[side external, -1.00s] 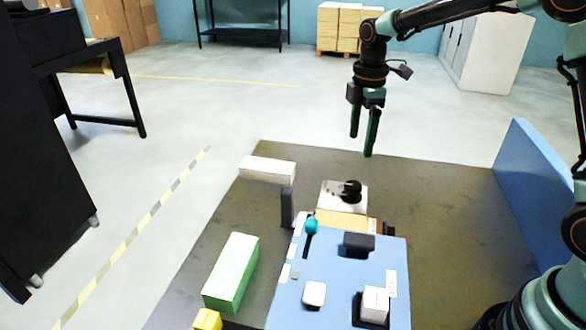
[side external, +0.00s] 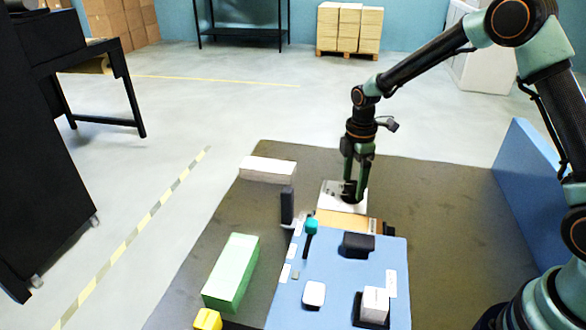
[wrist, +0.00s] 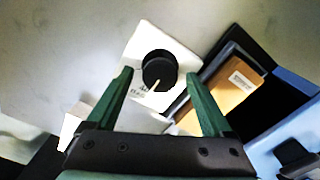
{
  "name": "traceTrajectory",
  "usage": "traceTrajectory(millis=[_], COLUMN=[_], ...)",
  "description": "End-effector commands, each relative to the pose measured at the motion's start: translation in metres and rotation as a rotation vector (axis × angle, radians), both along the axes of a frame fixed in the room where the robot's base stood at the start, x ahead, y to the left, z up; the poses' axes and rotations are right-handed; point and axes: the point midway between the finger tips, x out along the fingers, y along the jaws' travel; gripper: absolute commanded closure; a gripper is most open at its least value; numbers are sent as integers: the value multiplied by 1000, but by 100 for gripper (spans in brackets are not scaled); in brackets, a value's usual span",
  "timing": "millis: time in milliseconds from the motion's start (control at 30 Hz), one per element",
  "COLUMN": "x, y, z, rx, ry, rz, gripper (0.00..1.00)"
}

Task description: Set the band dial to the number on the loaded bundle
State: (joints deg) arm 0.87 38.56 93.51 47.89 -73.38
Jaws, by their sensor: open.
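The band dial is a round black knob (wrist: 159,68) with a white pointer line, on a white plate (wrist: 142,42). In the wrist view the pointer aims down and slightly left. Small marks on the plate's lower left are too small to read. My gripper (side external: 354,191) is open and points down over the dial; the knob lies between its fingertips in the wrist view, and I cannot tell whether they touch it. The loaded bundle (wrist: 222,98) is a brown block beside the plate with a white label (wrist: 242,80), whose number is unreadable.
A blue panel (side external: 340,275) with a teal-topped lever (side external: 311,227), a black block (side external: 358,244) and a white button (side external: 314,294) lies in front. A dark post (side external: 287,206), green block (side external: 231,272) and white block (side external: 267,169) stand left. The mat right of the dial is clear.

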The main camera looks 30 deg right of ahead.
Motion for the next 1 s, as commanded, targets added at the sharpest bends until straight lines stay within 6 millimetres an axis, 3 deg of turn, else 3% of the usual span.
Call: traceTrajectory(millis=[267,367,500,1000], x=[0,0,0,0], y=[0,0,0,0], z=[-2,-2,-2,-1], rx=[0,0,0,0], ry=[1,0,1,1], rz=[0,0,0,-135], gripper=[15,45,99,100])
